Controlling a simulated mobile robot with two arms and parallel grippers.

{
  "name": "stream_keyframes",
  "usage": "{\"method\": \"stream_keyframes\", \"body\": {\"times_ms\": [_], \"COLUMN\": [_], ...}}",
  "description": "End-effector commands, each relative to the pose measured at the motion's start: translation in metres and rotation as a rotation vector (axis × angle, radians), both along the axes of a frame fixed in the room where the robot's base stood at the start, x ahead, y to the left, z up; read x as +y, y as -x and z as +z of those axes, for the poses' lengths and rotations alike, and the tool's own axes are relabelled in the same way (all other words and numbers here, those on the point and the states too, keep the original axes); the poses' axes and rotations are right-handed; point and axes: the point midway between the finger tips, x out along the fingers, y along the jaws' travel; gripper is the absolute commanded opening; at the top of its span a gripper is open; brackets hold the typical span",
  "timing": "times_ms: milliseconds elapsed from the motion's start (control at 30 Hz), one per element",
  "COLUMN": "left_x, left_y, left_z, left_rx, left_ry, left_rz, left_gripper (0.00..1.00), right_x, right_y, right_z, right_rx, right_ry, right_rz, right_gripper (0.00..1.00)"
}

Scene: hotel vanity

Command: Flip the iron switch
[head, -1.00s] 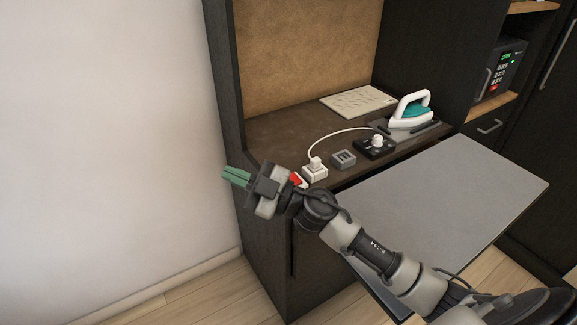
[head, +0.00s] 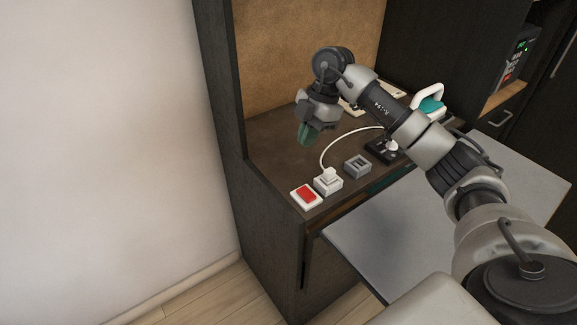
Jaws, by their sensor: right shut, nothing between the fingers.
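A red rocker switch on a white base (head: 306,194) sits at the front left corner of the dark counter. The iron (head: 432,104), white with a teal body, stands at the back right, partly hidden by my right arm. My right gripper (head: 307,135) has green fingers, is shut and empty, and points down over the counter, behind the switch and apart from it. My left gripper is out of view.
Beside the switch are a white socket with a plug (head: 328,181) and its white cord, a grey socket (head: 357,166), and a black box with a white knob (head: 383,151). A grey board (head: 400,235) juts out in front.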

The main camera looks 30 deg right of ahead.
Motion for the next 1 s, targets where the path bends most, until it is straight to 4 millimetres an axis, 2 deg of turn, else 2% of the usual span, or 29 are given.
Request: {"method": "stream_keyframes", "body": {"times_ms": [33,167,433,567,767,1000], "left_x": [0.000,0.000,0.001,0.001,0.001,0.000], "left_y": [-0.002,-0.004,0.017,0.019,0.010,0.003], "left_z": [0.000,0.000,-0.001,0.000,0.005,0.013], "left_rx": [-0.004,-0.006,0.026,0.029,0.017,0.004], "left_ry": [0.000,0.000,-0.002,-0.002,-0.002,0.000], "left_rz": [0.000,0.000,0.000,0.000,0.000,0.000], "left_gripper": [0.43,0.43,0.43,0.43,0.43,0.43], "right_x": [-0.007,-0.014,-0.014,-0.012,-0.003,0.012], "right_y": [0.001,0.003,0.003,0.003,0.005,0.006], "right_z": [0.003,0.005,0.004,-0.001,-0.030,-0.080], "right_rx": [0.015,0.036,0.037,0.039,0.042,0.041], "right_ry": [0.024,0.051,0.051,0.051,0.050,0.049], "right_rz": [-0.019,-0.039,-0.038,-0.037,-0.036,-0.035], "right_gripper": [0.00,0.00,0.00,0.00,0.00,0.00]}}
